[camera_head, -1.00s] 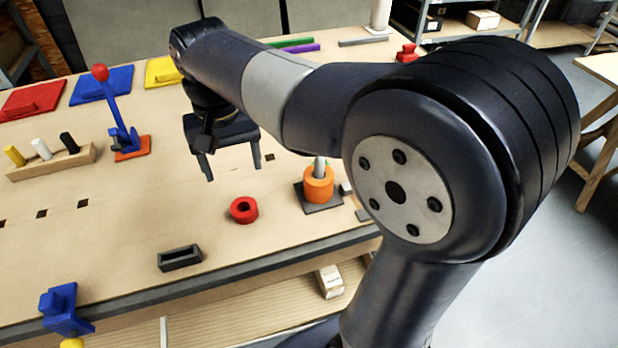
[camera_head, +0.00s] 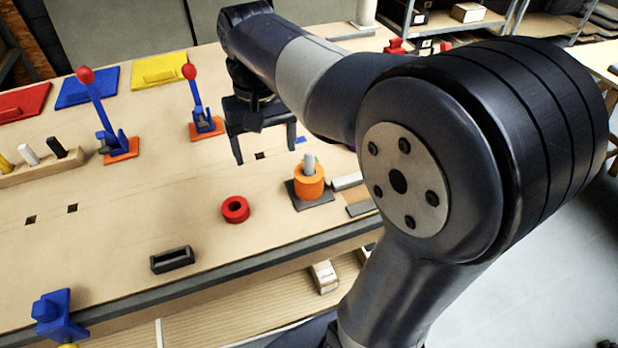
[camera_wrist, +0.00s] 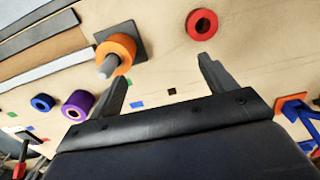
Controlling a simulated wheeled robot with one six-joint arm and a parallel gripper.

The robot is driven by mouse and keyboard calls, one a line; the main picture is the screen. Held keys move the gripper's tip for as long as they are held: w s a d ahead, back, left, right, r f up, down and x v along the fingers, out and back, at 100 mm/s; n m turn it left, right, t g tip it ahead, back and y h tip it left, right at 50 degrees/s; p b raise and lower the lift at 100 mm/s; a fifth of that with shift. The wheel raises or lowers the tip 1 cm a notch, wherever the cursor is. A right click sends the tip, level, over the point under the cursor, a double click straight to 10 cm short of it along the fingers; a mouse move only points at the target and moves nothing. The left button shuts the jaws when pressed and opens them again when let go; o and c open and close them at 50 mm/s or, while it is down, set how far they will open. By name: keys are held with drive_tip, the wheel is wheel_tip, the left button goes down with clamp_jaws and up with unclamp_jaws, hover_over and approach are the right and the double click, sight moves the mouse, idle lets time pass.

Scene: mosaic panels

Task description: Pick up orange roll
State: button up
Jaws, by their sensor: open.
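The orange roll (camera_head: 309,184) sits around a grey peg on a dark square base near the table's front right. It also shows in the wrist view (camera_wrist: 117,52), upper left, beyond the left finger, with the peg sticking out of it. My gripper (camera_head: 266,146) is open and empty above the table, up and left of the roll in the head view. In the wrist view my gripper (camera_wrist: 165,75) has its fingers wide apart, with bare table between them. Neither finger touches the roll.
A red ring (camera_head: 235,209) lies left of the roll. A dark slotted block (camera_head: 172,259) is near the front edge. Blue levers with red knobs (camera_head: 192,100) stand at the left. The wrist view shows a purple roll (camera_wrist: 78,105) and a blue ring (camera_wrist: 42,102).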

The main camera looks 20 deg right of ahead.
hover_over(312, 159)
drive_tip(key=shift+a+r, duration=0.1)
drive_tip(key=shift+r, duration=0.3)
wheel_tip(312, 159, down, 5)
drive_tip(key=shift+f, duration=0.15)
drive_tip(key=shift+w+f+p, duration=0.1)
drive_tip(key=shift+w+f, duration=0.05)
drive_tip(key=shift+f, duration=0.75)
drive_tip(key=shift+w+f+p, duration=0.15)
drive_tip(key=shift+w+f, duration=0.05)
drive_tip(key=shift+f, duration=0.75)
drive_tip(key=shift+w+f+p, duration=0.1)
drive_tip(key=shift+w+f, duration=0.05)
drive_tip(key=shift+f, duration=0.75)
drive_tip(key=c, duration=1.1)
drive_tip(key=shift+r, duration=0.15)
